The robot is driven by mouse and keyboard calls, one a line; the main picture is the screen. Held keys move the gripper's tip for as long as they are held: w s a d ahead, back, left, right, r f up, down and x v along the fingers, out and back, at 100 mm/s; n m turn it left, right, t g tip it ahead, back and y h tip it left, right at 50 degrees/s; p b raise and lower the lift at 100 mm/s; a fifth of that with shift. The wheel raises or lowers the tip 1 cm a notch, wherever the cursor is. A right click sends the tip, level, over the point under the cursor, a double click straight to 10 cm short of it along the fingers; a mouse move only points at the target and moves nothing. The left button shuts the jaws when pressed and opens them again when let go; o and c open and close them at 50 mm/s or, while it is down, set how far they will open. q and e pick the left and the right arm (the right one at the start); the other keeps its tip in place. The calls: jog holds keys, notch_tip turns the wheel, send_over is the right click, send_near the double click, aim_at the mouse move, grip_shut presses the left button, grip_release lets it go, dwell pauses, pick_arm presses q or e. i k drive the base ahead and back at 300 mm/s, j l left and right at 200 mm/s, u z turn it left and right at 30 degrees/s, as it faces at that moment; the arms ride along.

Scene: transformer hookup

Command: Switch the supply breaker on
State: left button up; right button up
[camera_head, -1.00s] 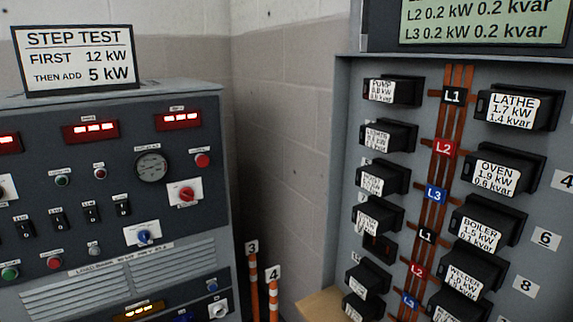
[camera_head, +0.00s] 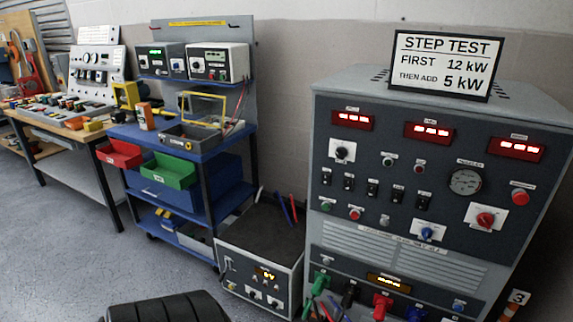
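No breaker labelled as the supply breaker can be made out in this view. The load bank cabinet (camera_head: 470,125) stands at the right. On its front are a row of black switches (camera_head: 372,188), a red rotary switch (camera_head: 485,219) on a white plate, a blue knob (camera_head: 427,233) and a round gauge (camera_head: 465,181). Its small labels are too small to read, and I cannot tell the switch positions. Coloured plugs (camera_head: 382,302) sit along its lower front. Neither of my grippers is in view.
A STEP TEST sign (camera_head: 446,66) stands on the load bank. A smaller unit with an amber display (camera_head: 260,285) is on the floor beside it. A blue cart (camera_head: 205,150) with instruments and bins, then a workbench (camera_head: 50,120), stand left. Grey floor (camera_head: 60,260) is open at lower left.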

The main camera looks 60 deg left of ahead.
aim_at(222, 276)
jog(key=u, duration=1.8)
